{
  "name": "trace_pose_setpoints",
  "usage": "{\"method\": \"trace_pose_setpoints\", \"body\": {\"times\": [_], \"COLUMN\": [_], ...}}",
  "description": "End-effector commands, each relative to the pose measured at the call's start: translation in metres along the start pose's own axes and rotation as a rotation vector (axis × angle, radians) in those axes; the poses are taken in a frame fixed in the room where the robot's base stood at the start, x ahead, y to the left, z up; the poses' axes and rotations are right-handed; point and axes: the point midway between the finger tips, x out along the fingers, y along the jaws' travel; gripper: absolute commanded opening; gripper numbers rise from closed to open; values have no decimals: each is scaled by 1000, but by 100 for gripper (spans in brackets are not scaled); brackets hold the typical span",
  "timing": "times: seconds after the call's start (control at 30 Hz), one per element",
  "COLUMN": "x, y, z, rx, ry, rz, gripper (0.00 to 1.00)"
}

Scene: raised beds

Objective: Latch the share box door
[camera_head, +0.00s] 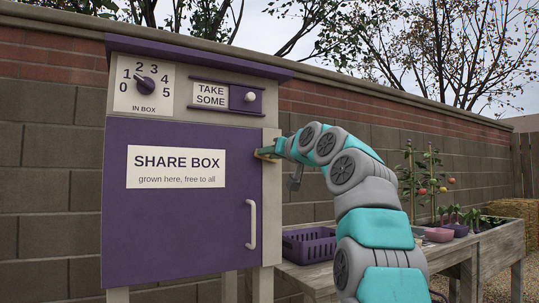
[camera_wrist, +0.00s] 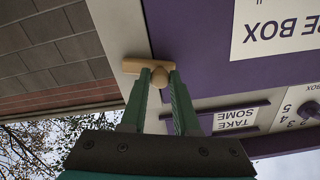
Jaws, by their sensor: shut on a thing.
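The share box (camera_head: 273,215) stands at the left, with its purple door (camera_head: 180,230) closed flush in the frame. A pale handle (camera_head: 252,224) is on the door's right side. A wooden turn latch (camera_head: 264,155) sits at the door's upper right edge. In the wrist view the latch bar (camera_wrist: 132,66) lies level across the seam, from the pale frame onto the purple door. My gripper (camera_head: 277,150) is at the latch from the right. In the wrist view my gripper (camera_wrist: 160,77) has its green fingers shut on the latch's round knob (camera_wrist: 158,73).
Above the door are a number dial (camera_head: 146,86) and a "take some" slider (camera_head: 249,97). A brick wall (camera_head: 50,150) runs behind.

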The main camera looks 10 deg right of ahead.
Motion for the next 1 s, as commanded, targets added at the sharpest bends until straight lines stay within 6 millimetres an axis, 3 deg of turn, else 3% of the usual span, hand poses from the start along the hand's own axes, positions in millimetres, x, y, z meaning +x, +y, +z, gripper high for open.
{"method": "trace_pose_setpoints", "body": {"times": [0.53, 0.97, 1.0], "x": [1, 1, 1], "y": [1, 2, 2], "z": [11, 12, 12], "rx": [-252, -282, -282], "ry": [0, -3, -3], "rz": [-1, -1, -1], "gripper": [0, 0, 32]}}
